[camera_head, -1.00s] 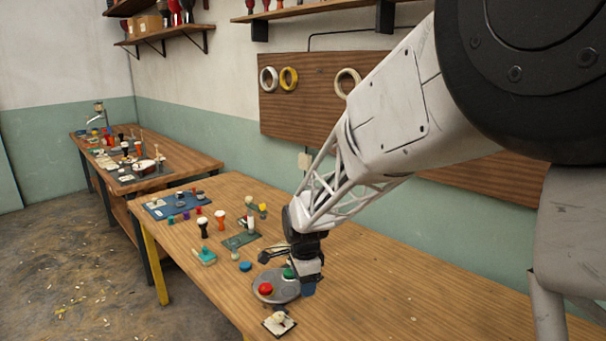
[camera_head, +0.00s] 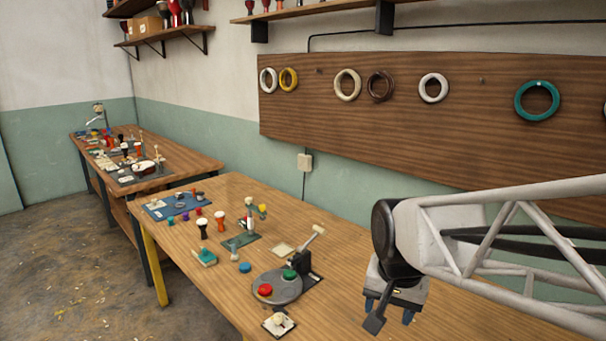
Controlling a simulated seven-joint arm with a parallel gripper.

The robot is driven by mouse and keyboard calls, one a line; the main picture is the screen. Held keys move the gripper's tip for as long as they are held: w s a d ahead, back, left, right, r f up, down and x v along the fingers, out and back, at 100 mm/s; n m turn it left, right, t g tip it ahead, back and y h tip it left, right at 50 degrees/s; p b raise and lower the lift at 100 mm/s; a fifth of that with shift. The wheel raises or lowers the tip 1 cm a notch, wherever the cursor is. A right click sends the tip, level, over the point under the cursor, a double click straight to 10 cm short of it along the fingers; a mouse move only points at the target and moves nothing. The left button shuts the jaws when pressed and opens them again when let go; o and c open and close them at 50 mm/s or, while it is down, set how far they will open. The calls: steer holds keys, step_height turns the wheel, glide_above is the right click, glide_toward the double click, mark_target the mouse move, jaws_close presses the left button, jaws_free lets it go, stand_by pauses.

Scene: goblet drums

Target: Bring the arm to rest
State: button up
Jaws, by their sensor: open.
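My gripper (camera_head: 390,313) is at the right of the view, above the near right part of the wooden table (camera_head: 345,250). Its blue-tipped fingers point down and stand apart, with nothing seen between them. My arm reaches in from the right edge. The gripper is apart from the grey round plate (camera_head: 277,297), which lies to its left and bears a red disc (camera_head: 265,289) and a green disc (camera_head: 289,274).
A black stand (camera_head: 304,264) with a pale-headed mallet (camera_head: 312,236) is beside the plate. Small goblet drums (camera_head: 220,220) and a blue mat (camera_head: 172,206) lie farther back. Rings hang on a wall board (camera_head: 455,130). A second cluttered table (camera_head: 185,160) stands behind.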

steer(key=s+d+n, duration=0.3)
steer(key=s+n, duration=0.1)
steer(key=s, duration=0.7)
steer(key=shift+d+r+t, duration=0.2)
steer(key=shift+d+t, duration=0.05)
steer(key=shift+t, duration=0.05)
